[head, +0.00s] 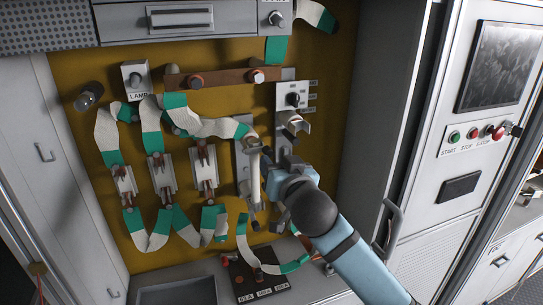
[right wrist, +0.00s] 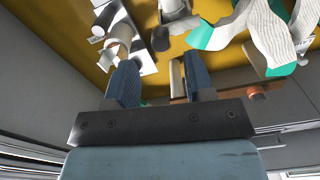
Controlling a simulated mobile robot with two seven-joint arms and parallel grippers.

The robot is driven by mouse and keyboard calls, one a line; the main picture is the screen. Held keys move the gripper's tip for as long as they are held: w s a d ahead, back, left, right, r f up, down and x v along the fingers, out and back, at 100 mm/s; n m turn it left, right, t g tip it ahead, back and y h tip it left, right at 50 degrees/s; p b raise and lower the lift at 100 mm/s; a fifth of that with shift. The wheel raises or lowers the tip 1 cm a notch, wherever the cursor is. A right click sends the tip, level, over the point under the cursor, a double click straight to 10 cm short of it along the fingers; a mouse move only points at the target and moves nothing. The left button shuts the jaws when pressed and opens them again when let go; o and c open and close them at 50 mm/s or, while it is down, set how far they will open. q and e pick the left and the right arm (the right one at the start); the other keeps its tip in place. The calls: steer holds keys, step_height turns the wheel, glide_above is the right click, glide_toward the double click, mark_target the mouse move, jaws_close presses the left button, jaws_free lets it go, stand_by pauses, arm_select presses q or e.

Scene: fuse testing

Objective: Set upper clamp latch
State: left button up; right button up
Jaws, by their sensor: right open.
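My right gripper (head: 266,172) is just right of this lever, at the clamp's height. In the right wrist view my right gripper (right wrist: 160,85) is open. A pale bar (right wrist: 176,76) shows between its fingers, close to the right-hand finger; I cannot tell whether they touch. My gripper and arm hide part of the clamp's right side. My left gripper is not in view.
A switch plate (head: 293,97) and a grey cylindrical fitting (head: 295,123) are just above my right gripper. White and green cables (head: 222,127) run close on the left. A brown bar (head: 220,78) crosses above. A dark fuse block (head: 262,287) stands below.

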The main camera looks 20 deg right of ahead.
mark_target(270, 154)
steer(key=w, duration=0.4)
steer(key=shift+w+a, duration=0.1)
steer(key=shift+c, duration=0.5)
jaws_close()
